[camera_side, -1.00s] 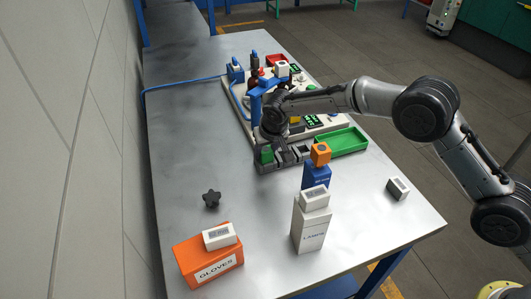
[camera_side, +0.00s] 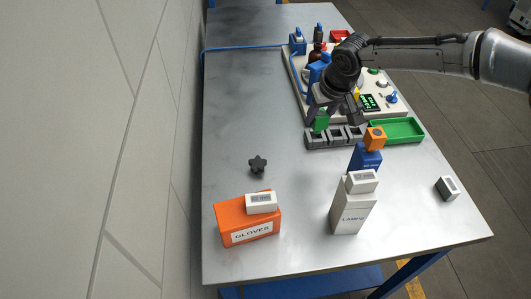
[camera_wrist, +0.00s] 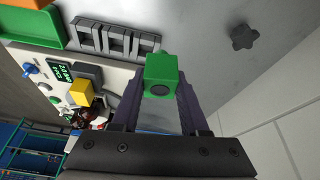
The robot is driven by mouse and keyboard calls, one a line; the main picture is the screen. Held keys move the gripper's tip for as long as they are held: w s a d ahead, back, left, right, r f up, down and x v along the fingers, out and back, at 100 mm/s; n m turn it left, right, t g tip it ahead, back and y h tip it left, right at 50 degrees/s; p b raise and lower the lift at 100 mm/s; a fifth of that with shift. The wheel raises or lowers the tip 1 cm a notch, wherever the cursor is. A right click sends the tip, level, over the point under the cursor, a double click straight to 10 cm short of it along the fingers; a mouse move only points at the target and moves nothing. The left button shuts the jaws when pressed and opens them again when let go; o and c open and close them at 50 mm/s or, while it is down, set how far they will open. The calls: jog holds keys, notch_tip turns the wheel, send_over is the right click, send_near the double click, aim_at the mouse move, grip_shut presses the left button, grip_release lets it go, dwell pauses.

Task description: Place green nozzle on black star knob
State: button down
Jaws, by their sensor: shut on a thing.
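The green nozzle (camera_side: 321,122) is a green block with a round dark opening in its end, seen in the wrist view (camera_wrist: 162,66). My gripper (camera_side: 325,108) is shut on it, with a dark finger on either side in the wrist view (camera_wrist: 161,92). In the side view the nozzle shows at the left end of the grey slotted holder (camera_side: 341,142), seemingly raised above it. The black star knob (camera_side: 258,164) stands on the bare metal table, left of and nearer than the nozzle. It also shows in the wrist view (camera_wrist: 244,36), apart from my gripper.
An orange gloves box (camera_side: 232,222) carries a white box (camera_side: 262,203). A white lamps box (camera_side: 350,214), a blue box (camera_side: 362,160) with an orange block (camera_side: 375,139), and a green tray (camera_side: 418,138) stand to the right. The table around the knob is clear.

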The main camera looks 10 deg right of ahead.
jog(key=s+a+r+n+y, duration=0.1)
jog(key=s+a+r+n, duration=0.35)
jog(key=s, duration=0.85)
jog(key=m, duration=0.2)
send_over(258, 162)
jog(key=f, duration=0.7)
jog(key=shift+s+d+f, duration=0.15)
jog(key=shift+s+f, duration=0.05)
jog(key=shift+f, duration=0.1)
jog(key=shift+w+f, duration=0.15)
jog(key=shift+f, duration=0.2)
jog(key=shift+w+a+f, duration=0.1)
jog(key=shift+a+f, duration=0.1)
jog(key=shift+f, duration=1.35)
jog(key=shift+f, duration=0.1)
jog(key=shift+c, duration=2.1)
grip_release()
